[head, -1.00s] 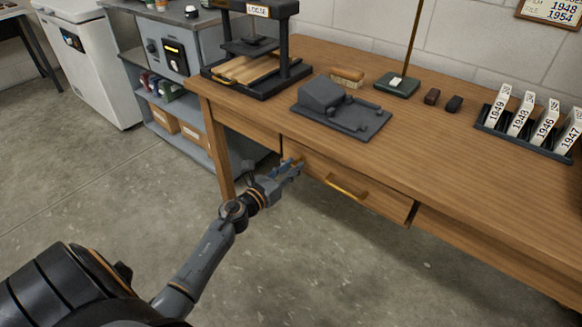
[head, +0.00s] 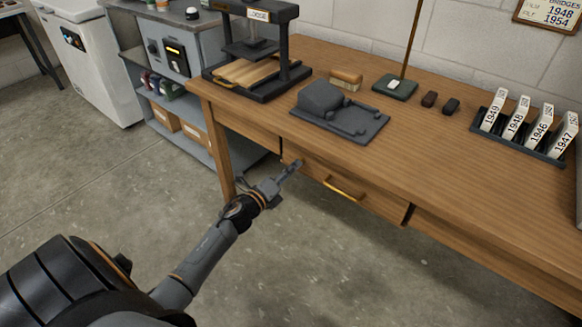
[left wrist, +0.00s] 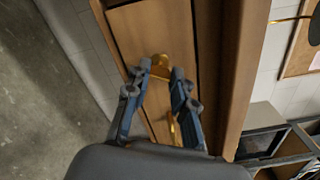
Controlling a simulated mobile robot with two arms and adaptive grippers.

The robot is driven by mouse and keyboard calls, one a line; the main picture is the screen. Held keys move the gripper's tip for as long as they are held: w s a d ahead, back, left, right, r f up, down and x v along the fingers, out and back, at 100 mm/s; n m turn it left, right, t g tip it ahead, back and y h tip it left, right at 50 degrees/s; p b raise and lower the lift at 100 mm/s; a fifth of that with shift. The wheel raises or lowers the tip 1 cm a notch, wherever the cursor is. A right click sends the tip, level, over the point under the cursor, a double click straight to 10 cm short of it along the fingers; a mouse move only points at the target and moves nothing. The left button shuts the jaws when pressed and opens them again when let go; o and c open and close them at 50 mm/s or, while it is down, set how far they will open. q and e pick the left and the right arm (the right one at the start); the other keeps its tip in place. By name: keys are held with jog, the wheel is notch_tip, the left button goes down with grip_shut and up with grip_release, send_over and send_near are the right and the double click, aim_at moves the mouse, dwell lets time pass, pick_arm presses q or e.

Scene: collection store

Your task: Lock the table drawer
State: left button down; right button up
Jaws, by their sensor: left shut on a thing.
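The table drawer (head: 378,204) is under the front edge of the wooden table (head: 440,170), with a brass handle (head: 343,189) on its front. It looks shut or nearly so. A small brass piece, which looks like a key at the drawer's lock (left wrist: 160,66), shows in the left wrist view. My left gripper (head: 292,168) is at the left end of the drawer front. In the left wrist view my left gripper (left wrist: 160,74) has its fingertips on either side of the brass piece, shut on it. The lock's face is mostly hidden. My right gripper is not in view.
On the table stand a black press (head: 255,78), a dark grey device (head: 335,112), a brush (head: 346,77) and a rack of year tags (head: 515,143). A grey shelf unit (head: 205,134) stands at the left. The floor before the table is clear.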

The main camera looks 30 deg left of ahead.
pick_arm(q)
jog(key=shift+n+p, duration=1.05)
jog(key=shift+n, duration=1.95)
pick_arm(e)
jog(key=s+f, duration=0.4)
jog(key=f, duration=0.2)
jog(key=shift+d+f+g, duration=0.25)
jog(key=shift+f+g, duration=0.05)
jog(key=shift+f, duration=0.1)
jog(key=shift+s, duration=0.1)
pick_arm(q)
jog(key=c, duration=1.1)
grip_release()
jog(key=s, duration=0.8)
jog(key=s+a, duration=0.1)
jog(key=s, duration=0.3)
